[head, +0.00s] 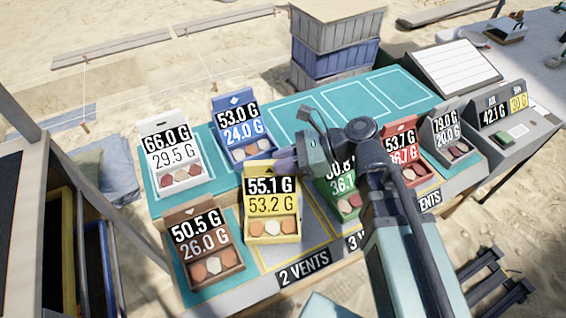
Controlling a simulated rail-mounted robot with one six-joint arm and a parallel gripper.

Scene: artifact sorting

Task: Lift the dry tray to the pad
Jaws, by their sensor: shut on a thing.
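The yellow tray (271,229), its raised lid marked 55.1 G over 53.2 G, holds several round pieces. It is at the centre-left, over the yellow-outlined bay marked 2 VENTS. My gripper (286,161) reaches in from the right and is shut at the top right edge of the yellow tray's lid; the exact contact is small and partly hidden. I cannot tell whether this tray is clear of the surface. The teal mat (290,111) has white outlined rectangles, several empty at the back. No label shows which tray is dry or which area is the pad.
A brown tray (205,250), a white tray (174,160) and a blue tray (243,130) stand at left. My arm partly hides a green tray (343,190). A red tray (408,165) and a grey tray (449,135) stand right, beside a display unit (518,128). Crates (336,55) stand behind.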

